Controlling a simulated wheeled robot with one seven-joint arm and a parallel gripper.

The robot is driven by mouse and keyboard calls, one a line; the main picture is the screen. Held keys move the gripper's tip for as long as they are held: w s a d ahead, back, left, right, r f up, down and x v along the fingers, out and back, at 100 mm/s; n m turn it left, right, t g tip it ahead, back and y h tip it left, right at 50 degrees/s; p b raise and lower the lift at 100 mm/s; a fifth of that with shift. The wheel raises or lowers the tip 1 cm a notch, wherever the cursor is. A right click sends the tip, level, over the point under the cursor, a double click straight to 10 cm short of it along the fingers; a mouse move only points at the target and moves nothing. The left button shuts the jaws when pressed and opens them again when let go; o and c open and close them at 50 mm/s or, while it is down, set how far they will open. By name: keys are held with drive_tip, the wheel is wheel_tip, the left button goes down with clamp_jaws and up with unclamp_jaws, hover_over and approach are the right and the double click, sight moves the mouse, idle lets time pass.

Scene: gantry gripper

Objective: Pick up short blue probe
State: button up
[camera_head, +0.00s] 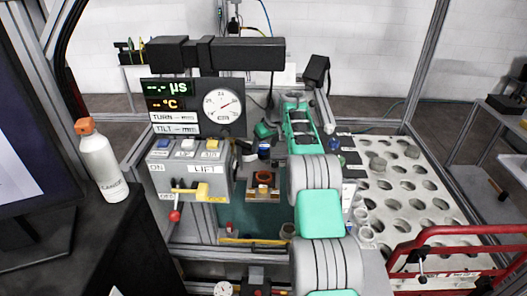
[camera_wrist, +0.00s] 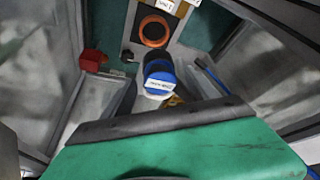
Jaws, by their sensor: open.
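A short blue and black cylinder with a white label stands near the middle of the wrist view (camera_wrist: 158,78); it looks like the short blue probe. In the head view, a small blue and white piece (camera_head: 264,151) beyond the ringed plate seems to be the same thing. A thin dark blue rod (camera_wrist: 212,79) lies to its right in the wrist view. My gripper (camera_head: 264,131) shows as a small green and black shape just behind the blue piece in the head view. It is open, with nothing seen in it. Its fingertips are not clearly visible.
A plate with an orange ring (camera_wrist: 155,31) is beyond the blue cylinder. A red block (camera_wrist: 92,60) is to the left. Grey walls flank the cylinder. A grey control box (camera_head: 190,170), a perforated white table (camera_head: 400,213) and a red frame (camera_head: 450,231) surround my arm.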

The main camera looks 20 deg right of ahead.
drive_tip(key=shift+r, duration=0.1)
drive_tip(key=c, duration=1.5)
